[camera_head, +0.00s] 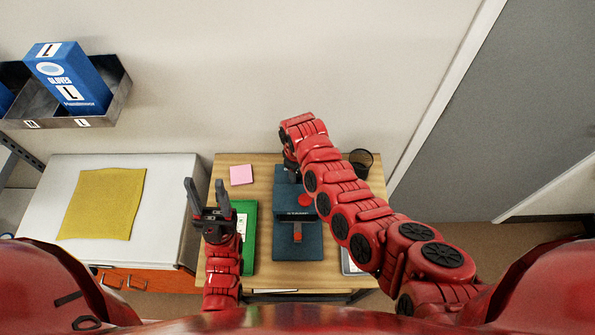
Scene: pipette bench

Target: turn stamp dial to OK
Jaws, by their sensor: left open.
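A dark blue stamp machine (286,236) stands on the wooden desk (262,270), with lettering across its front. A round red part (306,200) shows on its upper side; I cannot tell if it is the dial, and no OK mark is readable. My left gripper (207,194) is open and empty, pointing up in the picture over the left side of the desk, apart from the stamp. My right arm reaches across the right of the stamp to its far side. Its dark end (290,164) is mostly hidden behind the wrist, so its jaws cannot be made out.
A green folder (249,238) lies left of the stamp, and a pink note pad (241,175) behind it. A dark mesh cup (361,162) stands at the back right. A white cabinet with a yellow cloth (102,204) is at left. A blue glove box (68,80) sits in a wall bin.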

